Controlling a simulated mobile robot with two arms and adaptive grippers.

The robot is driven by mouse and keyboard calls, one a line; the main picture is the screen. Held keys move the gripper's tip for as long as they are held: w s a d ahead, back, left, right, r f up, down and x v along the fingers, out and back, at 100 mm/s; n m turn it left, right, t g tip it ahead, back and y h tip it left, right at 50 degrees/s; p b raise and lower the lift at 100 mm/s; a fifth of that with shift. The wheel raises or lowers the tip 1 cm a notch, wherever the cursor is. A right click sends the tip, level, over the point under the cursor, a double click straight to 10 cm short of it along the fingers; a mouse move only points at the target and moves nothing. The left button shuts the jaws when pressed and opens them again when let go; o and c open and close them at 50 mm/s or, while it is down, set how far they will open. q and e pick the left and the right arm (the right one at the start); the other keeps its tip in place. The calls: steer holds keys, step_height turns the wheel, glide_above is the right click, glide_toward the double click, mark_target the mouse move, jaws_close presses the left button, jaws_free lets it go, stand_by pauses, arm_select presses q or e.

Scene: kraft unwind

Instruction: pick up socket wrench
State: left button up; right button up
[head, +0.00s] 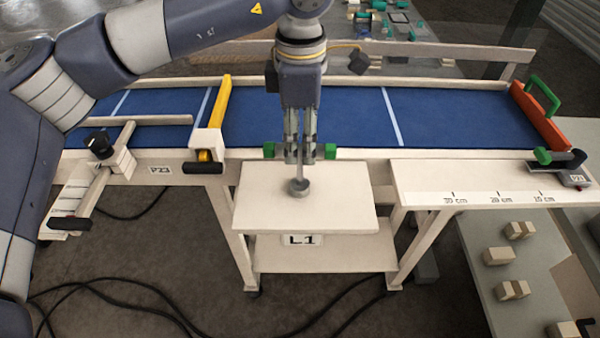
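A small grey metal piece with a round base (299,188), which looks like the socket wrench, is at the white tray-like top of the cart marked L1 (345,212). A thin shaft rises from it between the fingers of my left gripper (301,160). The gripper points straight down over the cart top, with its fingers close on either side of the shaft. Whether they touch it is not clear. The wrench's upper part is hidden by the gripper. My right gripper is not in view.
Behind the cart runs a blue table bed (350,115) with a yellow bar (221,107) at left and an orange bar (540,117) at right. Green blocks (330,151) flank my gripper. A white ruler ledge (480,183) is at right. Black cables (150,304) lie on the floor.

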mark_target(300, 147)
arm_select(q)
step_height(300, 147, down, 4)
steer(key=shift+s+r+p, duration=0.15)
steer(key=shift+r+p, duration=0.05)
steer(key=shift+p, duration=0.8)
steer(key=shift+a+f, duration=0.1)
steer(key=shift+f, duration=0.5)
jaws_close()
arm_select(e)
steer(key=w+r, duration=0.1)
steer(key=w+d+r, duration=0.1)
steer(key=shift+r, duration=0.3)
